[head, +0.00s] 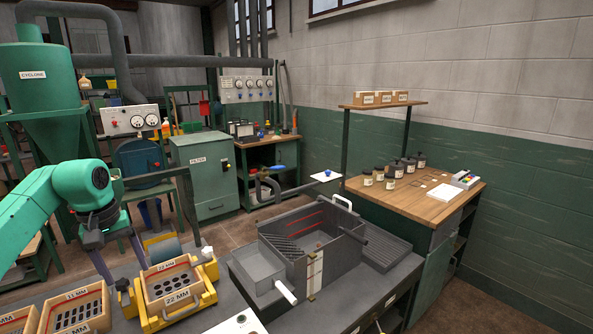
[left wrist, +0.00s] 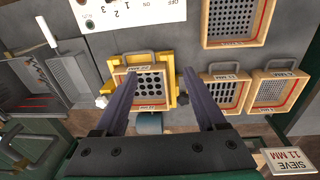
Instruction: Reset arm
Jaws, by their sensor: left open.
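My left gripper (head: 126,272) hangs from the green left arm (head: 72,190) at the lower left of the head view, fingers pointing down. In the left wrist view its two dark fingers (left wrist: 159,76) are spread wide with nothing held between them. A wooden sieve marked 22 MM (head: 172,282) sits in a yellow frame just right of the gripper in the head view. In the left wrist view this sieve (left wrist: 145,88) appears beyond and between the fingers; I cannot tell the exact gap. My right gripper is not in view.
Another sieve marked 11 MM (head: 77,312) stands left of the yellow frame (head: 207,270). A grey open-topped box (head: 300,262) stands on the bench to the right. A wooden table (head: 425,195) with several jars is at the back right.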

